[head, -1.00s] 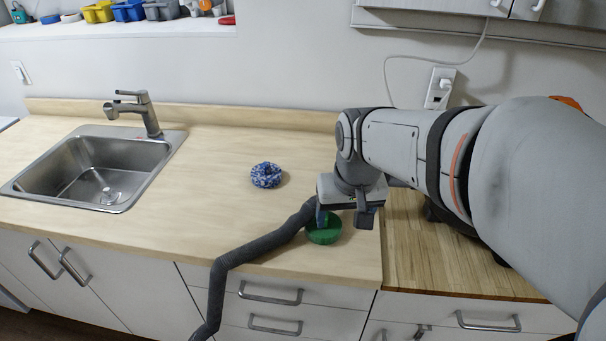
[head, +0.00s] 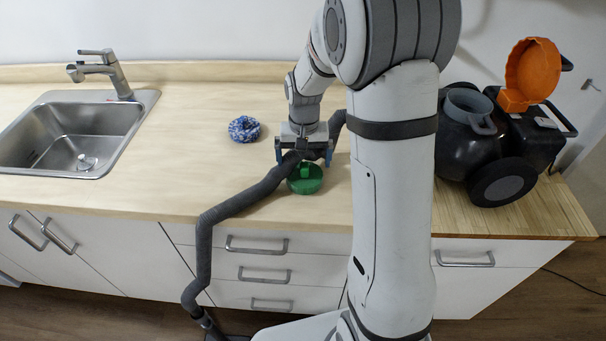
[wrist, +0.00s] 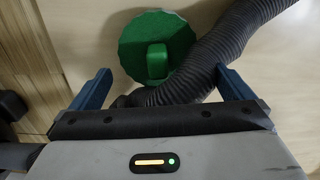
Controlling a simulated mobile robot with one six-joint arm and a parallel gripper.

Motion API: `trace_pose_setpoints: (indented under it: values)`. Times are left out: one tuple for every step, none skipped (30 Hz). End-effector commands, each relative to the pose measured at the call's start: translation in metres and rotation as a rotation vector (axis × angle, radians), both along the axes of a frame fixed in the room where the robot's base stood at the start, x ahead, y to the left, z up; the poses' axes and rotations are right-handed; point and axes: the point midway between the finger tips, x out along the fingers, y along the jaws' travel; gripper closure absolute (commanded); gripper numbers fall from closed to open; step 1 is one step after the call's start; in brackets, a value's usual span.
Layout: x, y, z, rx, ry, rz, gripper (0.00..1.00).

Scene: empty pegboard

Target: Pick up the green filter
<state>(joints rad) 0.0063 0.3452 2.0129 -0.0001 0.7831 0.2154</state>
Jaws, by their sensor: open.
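The green filter (head: 305,180) is a round disc with a raised grip tab on top. It lies on the counter near its front edge, beside the grey hose. In the wrist view the green filter (wrist: 157,48) is just beyond my gripper, its tab roughly central between the fingers. My gripper (head: 303,160) is open and empty, with its two blue fingers apart, above and slightly behind the filter. In the wrist view my gripper (wrist: 156,85) has the hose passing across between its fingers, below the filter in the picture. Whether the fingers touch the hose cannot be told.
A ribbed grey hose (head: 232,207) runs over the counter's front edge to the floor. A blue patterned ring (head: 244,129) lies to the left. A sink (head: 72,135) is farther left. A black machine with an open orange lid (head: 531,72) stands right. Counter between sink and ring is clear.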

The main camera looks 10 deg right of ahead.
Motion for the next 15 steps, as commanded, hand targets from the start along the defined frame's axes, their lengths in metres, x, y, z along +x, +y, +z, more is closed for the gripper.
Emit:
trace_pose_setpoints:
  values:
    - [0.000,-0.001,-0.007,0.000,0.006,0.000,0.00]
    - [0.000,-0.001,-0.012,0.000,0.006,0.000,0.00]
    - [0.000,-0.001,-0.018,0.000,0.006,0.000,0.00]
    - [0.000,-0.001,-0.022,0.000,0.005,0.000,0.00]
    - [0.000,-0.001,-0.026,0.000,0.005,0.000,0.00]
    - [0.000,-0.001,-0.030,0.000,0.004,0.000,0.00]
    - [0.000,-0.001,-0.032,0.000,0.002,0.000,0.00]
    - [0.001,-0.001,-0.034,0.000,0.002,0.000,0.00]
    - [0.001,-0.001,-0.035,0.000,0.001,-0.001,0.00]
    - [0.001,-0.002,-0.036,0.000,0.001,-0.001,0.00]
    - [0.001,-0.002,-0.036,0.000,0.000,-0.001,0.00]
    - [0.001,-0.002,-0.036,0.000,0.000,-0.001,0.00]
    - [0.001,-0.002,-0.036,0.000,0.000,-0.001,0.00]
    - [0.001,-0.002,-0.036,0.000,0.000,-0.001,0.00]
    - [0.001,-0.002,-0.036,0.000,0.000,-0.001,0.00]
